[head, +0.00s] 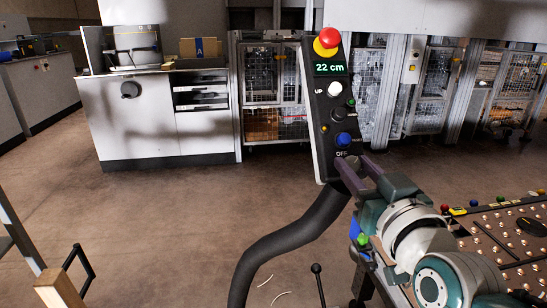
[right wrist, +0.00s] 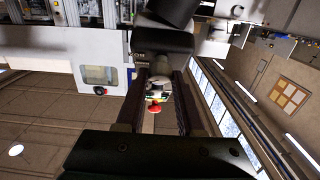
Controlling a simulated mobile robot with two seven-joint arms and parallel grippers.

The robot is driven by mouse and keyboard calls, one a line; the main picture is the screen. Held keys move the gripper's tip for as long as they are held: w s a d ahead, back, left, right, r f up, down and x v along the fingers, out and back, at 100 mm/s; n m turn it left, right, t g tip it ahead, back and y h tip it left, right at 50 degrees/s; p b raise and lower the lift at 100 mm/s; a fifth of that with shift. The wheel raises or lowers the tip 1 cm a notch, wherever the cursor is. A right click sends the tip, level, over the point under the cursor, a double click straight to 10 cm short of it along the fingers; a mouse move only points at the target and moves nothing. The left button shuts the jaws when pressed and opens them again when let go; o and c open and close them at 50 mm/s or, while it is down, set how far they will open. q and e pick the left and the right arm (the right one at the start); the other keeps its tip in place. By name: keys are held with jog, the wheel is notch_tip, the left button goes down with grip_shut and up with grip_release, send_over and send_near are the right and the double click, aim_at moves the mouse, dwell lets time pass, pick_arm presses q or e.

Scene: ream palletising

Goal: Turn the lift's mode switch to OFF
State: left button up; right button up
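The lift's control pendant (head: 333,110) is a dark upright panel with a display reading 22 cm. Its mode switch is low on the panel by the OFF label (head: 342,154); my fingers partly hide it, so its setting is unclear. My right gripper (head: 354,160) is at the panel's lower end, its fingers apart on either side of the switch area. In the right wrist view the fingers (right wrist: 160,80) are also spread, with the panel's lower end (right wrist: 165,43) beyond the tips. Contact with the switch cannot be told. My left gripper is not in view.
The pendant carries a red mushroom button (head: 330,38), a white UP button (head: 335,89) and a blue button (head: 343,139). A studded table (head: 500,240) stands at right. Open floor (head: 150,210) lies left.

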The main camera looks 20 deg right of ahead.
grip_shut()
jog(key=shift+n+y, duration=0.5)
jog(key=shift+n, duration=0.1)
jog(key=n+y, duration=0.1)
jog(key=n+y+p, duration=0.1)
jog(key=n, duration=0.1)
jog(key=n+y, duration=0.1)
jog(key=n, duration=0.1)
jog(key=shift+d+r+y+p, duration=0.1)
jog(key=shift+d+y+p, duration=0.2)
jog(key=shift+y, duration=0.1)
jog(key=shift+d+n+g+y+p, duration=0.1)
jog(key=shift+n+g+y+p, duration=0.25)
jog(key=shift+n+y, duration=0.8)
jog(key=shift+n+g+y+p, duration=0.2)
jog(key=shift+n+g+y, duration=0.2)
jog(key=shift+n, duration=1.35)
jog(key=shift+y, duration=0.25)
jog(key=o, duration=0.6)
grip_release()
jog(key=shift+c, duration=0.2)
